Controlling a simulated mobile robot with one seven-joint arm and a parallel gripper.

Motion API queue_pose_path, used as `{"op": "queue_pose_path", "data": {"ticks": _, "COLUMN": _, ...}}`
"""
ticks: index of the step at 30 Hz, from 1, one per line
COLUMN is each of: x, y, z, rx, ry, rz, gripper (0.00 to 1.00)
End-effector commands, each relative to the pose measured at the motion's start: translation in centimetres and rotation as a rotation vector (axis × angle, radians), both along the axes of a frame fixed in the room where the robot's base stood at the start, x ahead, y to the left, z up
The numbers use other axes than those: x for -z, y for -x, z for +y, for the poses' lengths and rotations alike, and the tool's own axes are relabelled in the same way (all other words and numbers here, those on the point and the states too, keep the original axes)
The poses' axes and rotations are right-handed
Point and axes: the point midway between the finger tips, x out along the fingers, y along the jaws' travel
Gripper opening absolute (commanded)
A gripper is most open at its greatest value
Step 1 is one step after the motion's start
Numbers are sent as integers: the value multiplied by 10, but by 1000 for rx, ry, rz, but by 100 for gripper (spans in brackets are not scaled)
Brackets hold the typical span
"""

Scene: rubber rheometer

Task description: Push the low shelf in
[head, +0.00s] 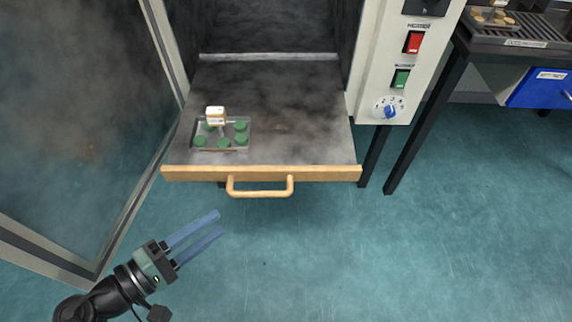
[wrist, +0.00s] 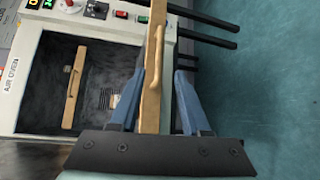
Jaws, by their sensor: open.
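The low shelf (head: 300,125) is pulled out of the oven, a dark stained plate with a wooden front strip (head: 330,174). A curved wooden handle (head: 261,193) sits on that front. In the wrist view the front strip (wrist: 152,95) and its handle (wrist: 129,98) show between my fingers. My gripper (head: 219,223) is open and empty, in front of the shelf's left part, low and apart from it in the head view; its blue fingers also show in the wrist view (wrist: 160,78).
A metal tray (head: 196,128) with several green discs and a small white-topped block (head: 215,114) rests on the shelf's left. The oven door (head: 75,120) stands open at left. A control panel (head: 393,75) is at right. Another wooden-fronted shelf (wrist: 75,88) shows inside the oven.

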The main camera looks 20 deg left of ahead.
Motion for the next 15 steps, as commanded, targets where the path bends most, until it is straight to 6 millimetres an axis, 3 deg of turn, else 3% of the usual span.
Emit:
{"op": "queue_pose_path", "data": {"ticks": 5, "x": 4, "y": -11, "z": -8, "rx": 5, "ry": 7, "rz": -1, "gripper": 47}}
{"op": "queue_pose_path", "data": {"ticks": 15, "x": 14, "y": -70, "z": -42, "rx": 5, "ry": 3, "rz": -2, "gripper": 47}}
